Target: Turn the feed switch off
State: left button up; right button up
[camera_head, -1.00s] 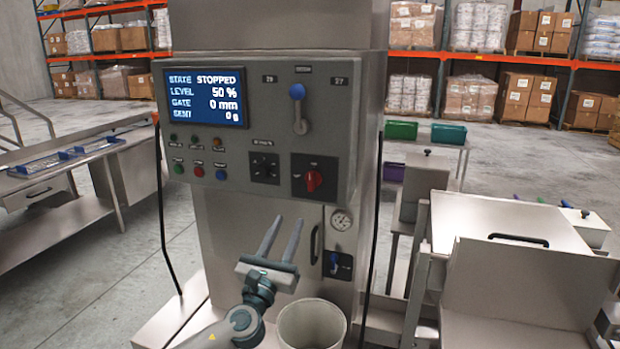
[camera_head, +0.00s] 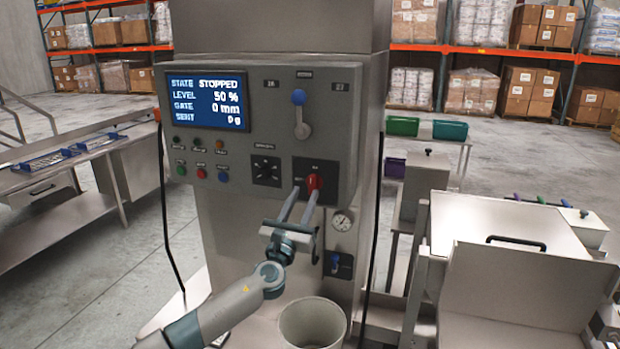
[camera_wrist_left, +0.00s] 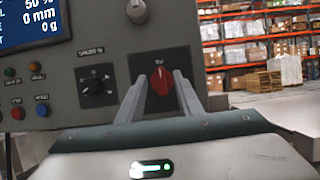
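The feed switch looks to be the red rotary knob (camera_head: 314,182) on a black plate at the panel's lower right; its label is too small to read surely. In the left wrist view the red knob (camera_wrist_left: 161,80) stands roughly upright between the two fingers. My left gripper (camera_head: 306,192) is open, its fingertips up at the knob from below, one on each side in the wrist view (camera_wrist_left: 160,84). Contact cannot be told. The screen (camera_head: 207,99) reads STOPPED, level 50 %, gate 0 mm. My right gripper is not in view.
A black selector dial (camera_head: 266,171) sits left of the red knob, with several small push buttons further left. A blue-tipped lever (camera_head: 300,115) is above. A bucket (camera_head: 312,325) stands below. A gauge (camera_head: 342,221) and a small blue-handled valve (camera_head: 335,262) are below right.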

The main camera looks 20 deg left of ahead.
aim_at(311, 180)
pick_arm(q)
jog(key=shift+p+x, duration=0.5)
jog(key=shift+x, duration=2.55)
grip_shut()
